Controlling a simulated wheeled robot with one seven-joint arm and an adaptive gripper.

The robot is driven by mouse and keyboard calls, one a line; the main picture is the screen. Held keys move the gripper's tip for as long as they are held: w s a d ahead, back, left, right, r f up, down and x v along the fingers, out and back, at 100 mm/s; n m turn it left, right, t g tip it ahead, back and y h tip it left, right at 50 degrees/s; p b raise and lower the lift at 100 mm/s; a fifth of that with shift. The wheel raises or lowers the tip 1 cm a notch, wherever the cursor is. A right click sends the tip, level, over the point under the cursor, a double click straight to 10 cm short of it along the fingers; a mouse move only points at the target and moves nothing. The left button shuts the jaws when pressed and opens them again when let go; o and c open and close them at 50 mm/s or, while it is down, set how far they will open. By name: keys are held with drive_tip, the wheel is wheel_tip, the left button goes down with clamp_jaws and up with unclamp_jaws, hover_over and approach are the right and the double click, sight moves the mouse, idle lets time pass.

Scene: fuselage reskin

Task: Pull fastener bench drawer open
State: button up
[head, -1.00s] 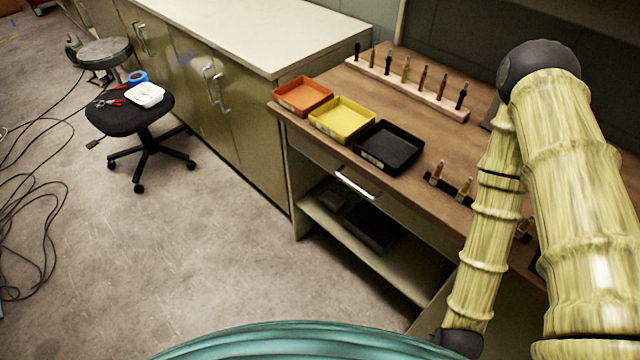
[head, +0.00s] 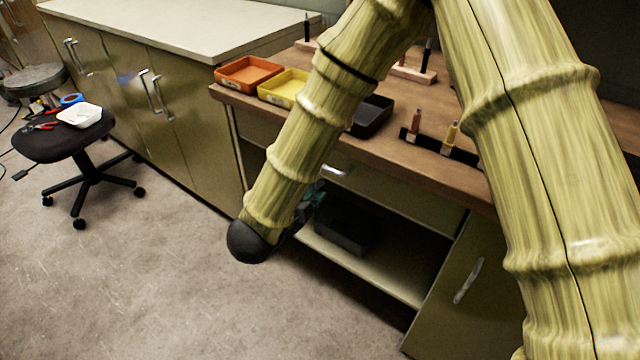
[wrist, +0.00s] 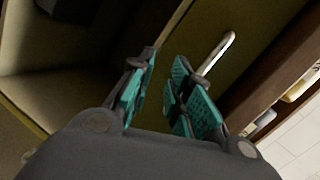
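The fastener bench drawer (head: 405,199) is a pale olive front under the wooden bench top, and it looks shut. Its silver bar handle (head: 337,172) is partly hidden behind my arm in the head view. In the wrist view the handle (wrist: 218,52) lies beyond and to the right of my fingers, its lower end close to the right finger pads. My gripper (wrist: 165,92) has teal pads standing apart with nothing between them. In the head view my gripper (head: 312,200) is mostly hidden by its wrist, just below and left of the handle.
The wooden bench top (head: 405,158) carries an orange bin (head: 248,74), a yellow bin (head: 284,86) and a black bin (head: 372,117). An open shelf with a dark box (head: 345,225) is below the drawer. A cabinet door (head: 450,300) stands right. Floor at left front is clear.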

drive_tip(key=s+a+r+m+h+b, duration=0.3)
drive_tip(key=a+r+m, duration=0.1)
drive_tip(key=r+m, duration=0.1)
drive_tip(key=b+x, duration=0.1)
drive_tip(key=x, duration=0.9)
drive_tip(key=shift+w+d+r+b, duration=0.15)
drive_tip(key=shift+w+b, duration=0.2)
drive_tip(key=shift+w, duration=0.05)
clamp_jaws()
